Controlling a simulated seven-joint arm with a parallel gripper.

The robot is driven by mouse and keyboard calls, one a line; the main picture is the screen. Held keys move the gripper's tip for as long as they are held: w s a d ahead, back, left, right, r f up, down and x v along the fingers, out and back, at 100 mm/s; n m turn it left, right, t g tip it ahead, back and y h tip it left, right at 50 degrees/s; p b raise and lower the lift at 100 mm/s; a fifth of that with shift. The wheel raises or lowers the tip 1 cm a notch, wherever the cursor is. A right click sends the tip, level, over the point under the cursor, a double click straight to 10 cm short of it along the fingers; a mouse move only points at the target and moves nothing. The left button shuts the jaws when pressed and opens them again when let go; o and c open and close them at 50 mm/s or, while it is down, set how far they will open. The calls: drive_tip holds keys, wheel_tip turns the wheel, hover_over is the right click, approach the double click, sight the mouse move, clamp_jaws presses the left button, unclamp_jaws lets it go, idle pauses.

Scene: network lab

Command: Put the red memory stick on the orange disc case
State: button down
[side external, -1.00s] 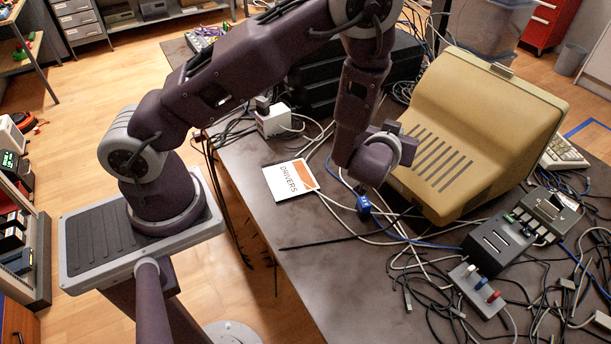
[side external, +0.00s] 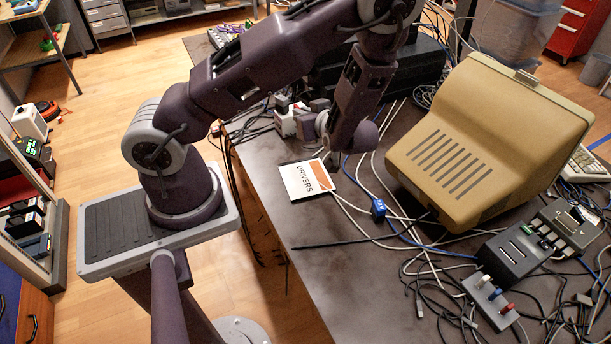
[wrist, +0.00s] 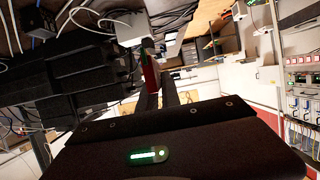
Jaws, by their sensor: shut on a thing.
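The disc case (side external: 301,183) lies flat on the table, white with an orange corner and the word DRIVERS. My gripper (wrist: 157,90) shows end-on in the wrist view, shut on a small red stick (wrist: 150,74) with a pale end. I take this for the red memory stick. In the side view my gripper (side external: 314,106) is raised beyond the case, beside a white box, and the stick is hard to make out there. The case and the stick are apart. Another red piece (side external: 508,308) stands in a grey hub at the lower right.
A beige monitor (side external: 485,140) stands right of the case. The white box (side external: 288,120) is behind the case. A blue connector (side external: 378,208), loose cables, and dark hubs (side external: 510,252) lie to the right. Bare table surrounds the case's left and front.

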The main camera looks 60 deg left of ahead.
sight(304, 173)
wheel_tip(304, 173, down, 16)
drive_tip(key=shift+f, duration=0.15)
drive_tip(key=shift+f, duration=0.1)
drive_tip(key=c, duration=1.6)
unclamp_jaws()
drive_tip(key=shift+o, duration=0.2)
